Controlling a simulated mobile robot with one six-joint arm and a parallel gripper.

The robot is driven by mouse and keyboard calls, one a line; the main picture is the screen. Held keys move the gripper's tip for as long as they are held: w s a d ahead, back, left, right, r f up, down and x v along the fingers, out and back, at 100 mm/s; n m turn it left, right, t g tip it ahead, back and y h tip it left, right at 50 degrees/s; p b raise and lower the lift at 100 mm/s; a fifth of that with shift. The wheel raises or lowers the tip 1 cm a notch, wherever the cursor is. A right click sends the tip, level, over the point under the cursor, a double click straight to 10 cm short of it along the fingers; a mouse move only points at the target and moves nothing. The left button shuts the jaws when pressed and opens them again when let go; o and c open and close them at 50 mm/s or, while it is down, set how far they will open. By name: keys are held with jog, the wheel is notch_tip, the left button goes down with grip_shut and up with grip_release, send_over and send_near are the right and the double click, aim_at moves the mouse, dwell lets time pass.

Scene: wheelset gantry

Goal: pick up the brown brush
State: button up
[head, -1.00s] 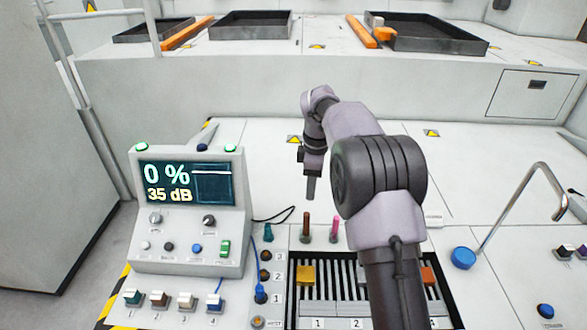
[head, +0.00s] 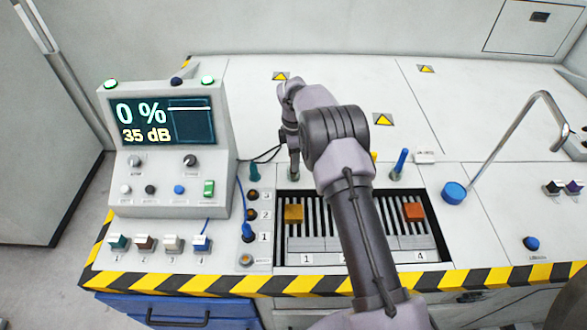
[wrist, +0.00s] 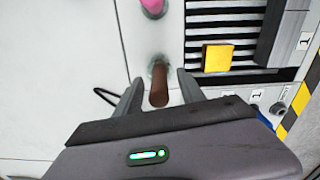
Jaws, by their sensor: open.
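My gripper (wrist: 159,88) is open, with one finger on each side of the brush. Small gaps seem to remain between the fingers and the handle, so it is not gripped.
A pink brush (wrist: 153,7) stands close by. A teal brush (head: 254,173) stands to the left and a blue one (head: 400,163) to the right. A yellow block (wrist: 217,58) sits on the slotted tray (head: 312,243). The control console (head: 168,150) stands at left.

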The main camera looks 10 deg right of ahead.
notch_tip(320, 180, down, 2)
jog(key=shift+w, duration=0.1)
jog(key=shift+r, duration=0.1)
jog(key=shift+c, duration=1.4)
grip_shut()
